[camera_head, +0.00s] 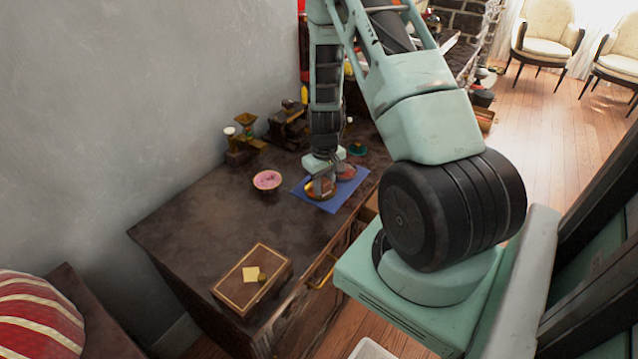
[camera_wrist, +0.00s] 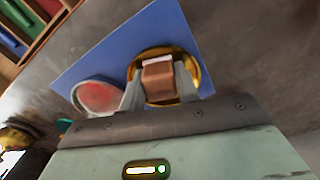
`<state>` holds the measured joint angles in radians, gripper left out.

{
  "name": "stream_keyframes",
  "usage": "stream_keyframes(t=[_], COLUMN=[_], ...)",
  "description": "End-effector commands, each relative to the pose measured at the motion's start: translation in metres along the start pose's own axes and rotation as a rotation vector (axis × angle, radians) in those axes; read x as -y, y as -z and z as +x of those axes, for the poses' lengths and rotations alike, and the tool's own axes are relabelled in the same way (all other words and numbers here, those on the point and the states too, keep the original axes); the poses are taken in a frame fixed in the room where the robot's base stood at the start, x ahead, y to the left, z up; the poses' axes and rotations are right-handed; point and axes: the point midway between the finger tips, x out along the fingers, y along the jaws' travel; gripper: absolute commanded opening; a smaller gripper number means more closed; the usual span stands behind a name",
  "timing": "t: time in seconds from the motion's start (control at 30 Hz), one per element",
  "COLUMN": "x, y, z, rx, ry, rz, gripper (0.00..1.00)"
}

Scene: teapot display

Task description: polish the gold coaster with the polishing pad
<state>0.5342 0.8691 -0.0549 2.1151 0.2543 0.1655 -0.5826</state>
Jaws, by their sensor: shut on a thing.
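My gripper (camera_wrist: 160,85) is shut on a brown block-shaped polishing pad (camera_wrist: 159,76) with a pale top edge. The pad is over the middle of the round gold coaster (camera_wrist: 194,66) and hides much of it. Whether the pad touches the coaster is not clear. The coaster lies on a blue mat (camera_wrist: 95,58). In the head view, my gripper (camera_head: 322,179) is low over the coaster (camera_head: 318,190) at the left of the blue mat (camera_head: 325,204), and the pad is hard to make out. A second round piece with a reddish face (camera_wrist: 98,96) lies beside the coaster.
The dark table (camera_head: 205,222) has free room left of the mat. A pink-filled bowl (camera_head: 267,180), a small brass grinder (camera_head: 245,122) and a teal dish (camera_head: 357,149) stand near. A wooden box (camera_head: 250,290) is at the front. A drawer with coloured items (camera_wrist: 8,42) shows in the wrist view.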

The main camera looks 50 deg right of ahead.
Motion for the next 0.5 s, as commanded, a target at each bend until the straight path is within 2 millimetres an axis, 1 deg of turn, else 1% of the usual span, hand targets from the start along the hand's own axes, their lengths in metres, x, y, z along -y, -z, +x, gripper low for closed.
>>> stream_keyframes(t=[0.07, 0.33, 0.5], x=[-0.002, -0.009, -0.005], y=[0.001, 0.014, 0.018], z=[0.000, -0.002, -0.001], rx=[-0.001, -0.001, -0.002], ry=[0.000, 0.000, 0.000], rz=[0.000, -0.001, -0.002], gripper=[0.14, 0.14, 0.14])
